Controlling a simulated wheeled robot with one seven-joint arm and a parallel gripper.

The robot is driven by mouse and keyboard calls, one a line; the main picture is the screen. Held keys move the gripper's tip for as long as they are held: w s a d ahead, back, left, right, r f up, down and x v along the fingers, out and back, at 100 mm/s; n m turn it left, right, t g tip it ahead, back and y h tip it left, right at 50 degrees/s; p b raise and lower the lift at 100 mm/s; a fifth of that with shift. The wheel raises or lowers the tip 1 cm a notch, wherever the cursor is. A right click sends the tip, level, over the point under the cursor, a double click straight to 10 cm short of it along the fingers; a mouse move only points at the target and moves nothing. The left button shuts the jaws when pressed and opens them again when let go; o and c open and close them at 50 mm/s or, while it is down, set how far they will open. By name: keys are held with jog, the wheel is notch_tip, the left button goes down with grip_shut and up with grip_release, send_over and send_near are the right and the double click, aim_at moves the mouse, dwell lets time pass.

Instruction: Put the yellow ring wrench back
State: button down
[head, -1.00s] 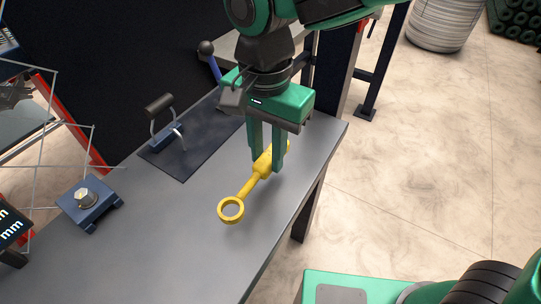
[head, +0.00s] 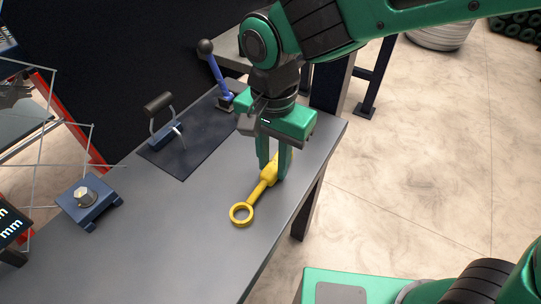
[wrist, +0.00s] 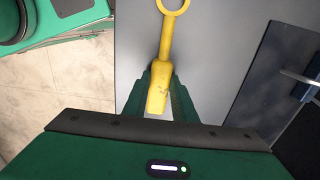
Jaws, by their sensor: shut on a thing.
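The yellow ring wrench (head: 262,190) is in my gripper (head: 275,177), near the right edge of the grey table (head: 215,225). My gripper is shut on its thick handle, with the ring end pointing toward the front left in the head view. In the wrist view the wrench (wrist: 165,55) lies between the two green fingers (wrist: 160,95), its ring at the top edge. The wrench is low over the tabletop; I cannot tell whether it touches. Part of the handle is hidden by the fingers.
A dark mat (head: 180,150) on the table bears a stand with a black handle (head: 163,118). A blue lever with a black knob (head: 215,70) stands behind. A blue block with a hex bolt (head: 88,200) sits at the left. The front middle of the table is clear.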

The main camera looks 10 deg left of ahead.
aim_at(276, 168)
jog(key=c, duration=1.5)
grip_release()
jog(key=shift+o, duration=0.2)
notch_tip(276, 168, up, 11)
jog(key=shift+s+d, duration=0.15)
jog(key=shift+d, duration=0.15)
jog(key=shift+f, duration=0.1)
jog(key=w+d+f+m, duration=0.1)
jog(key=w+d, duration=0.3)
jog(key=d, duration=0.8)
jog(key=w+d+f, duration=0.2)
jog(key=w+d, duration=0.1)
jog(key=d, duration=1)
jog(key=s+d+f, duration=0.3)
jog(key=s+d, duration=0.4)
jog(key=d, duration=0.3)
jog(key=s+d+f, duration=0.3)
jog(key=s+d, duration=0.3)
jog(key=d, duration=0.4)
jog(key=shift+s+d+f+m, duration=0.3)
jog(key=shift+s+m, duration=0.1)
